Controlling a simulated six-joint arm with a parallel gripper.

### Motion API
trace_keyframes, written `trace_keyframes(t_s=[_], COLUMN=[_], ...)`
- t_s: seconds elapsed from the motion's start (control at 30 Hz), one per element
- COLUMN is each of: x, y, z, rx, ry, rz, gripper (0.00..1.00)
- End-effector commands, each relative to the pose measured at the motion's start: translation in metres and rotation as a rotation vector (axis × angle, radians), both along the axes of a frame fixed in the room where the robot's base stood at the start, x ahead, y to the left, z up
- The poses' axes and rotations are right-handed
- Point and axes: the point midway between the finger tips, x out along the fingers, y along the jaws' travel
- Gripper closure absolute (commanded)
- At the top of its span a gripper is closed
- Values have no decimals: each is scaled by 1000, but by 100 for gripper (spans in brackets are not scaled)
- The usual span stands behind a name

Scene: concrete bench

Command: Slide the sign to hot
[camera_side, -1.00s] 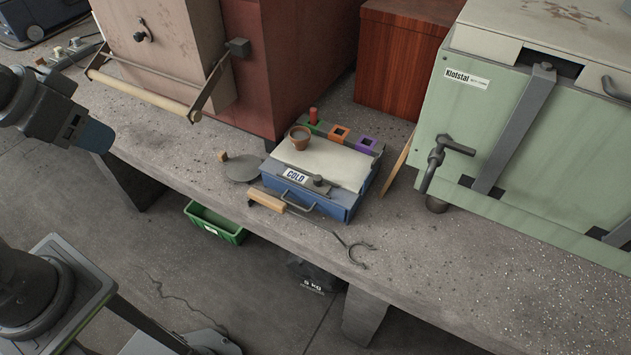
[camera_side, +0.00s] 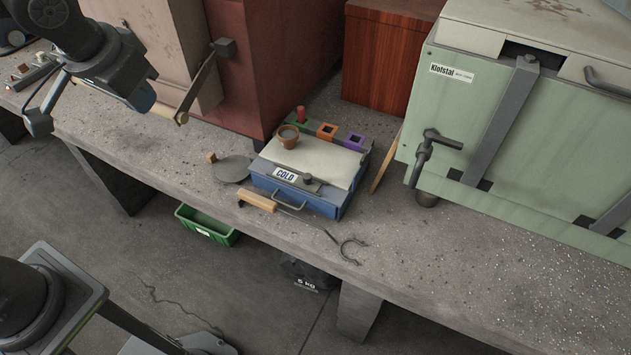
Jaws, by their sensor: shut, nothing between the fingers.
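The sign (camera_side: 286,174) is a small white plate reading COLD, at the front edge of the blue box (camera_side: 322,207) with a pale top. A dark sliding plate with a round knob (camera_side: 308,181) sits just right of the word. No HOT lettering shows. My gripper (camera_side: 39,123) is at the upper left, far from the sign, shut and empty; its fingertips are small and hard to make out.
A terracotta cup (camera_side: 288,137) stands on the box's back left. A wooden-handled tool (camera_side: 258,201) lies in front, and a round grey disc (camera_side: 232,169) lies to the left. The green kiln (camera_side: 510,130) stands right. The front right bench is clear.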

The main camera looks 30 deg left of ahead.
Motion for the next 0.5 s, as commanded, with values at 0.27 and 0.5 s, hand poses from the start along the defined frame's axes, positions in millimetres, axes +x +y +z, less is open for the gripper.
trace_keyframes(t_s=[0.27, 0.5], x=[66, 110], y=[-52, -108], z=[-29, -74], rx=[93, 177], ry=[34, 25], rz=[-5, -8], gripper=[100, 100])
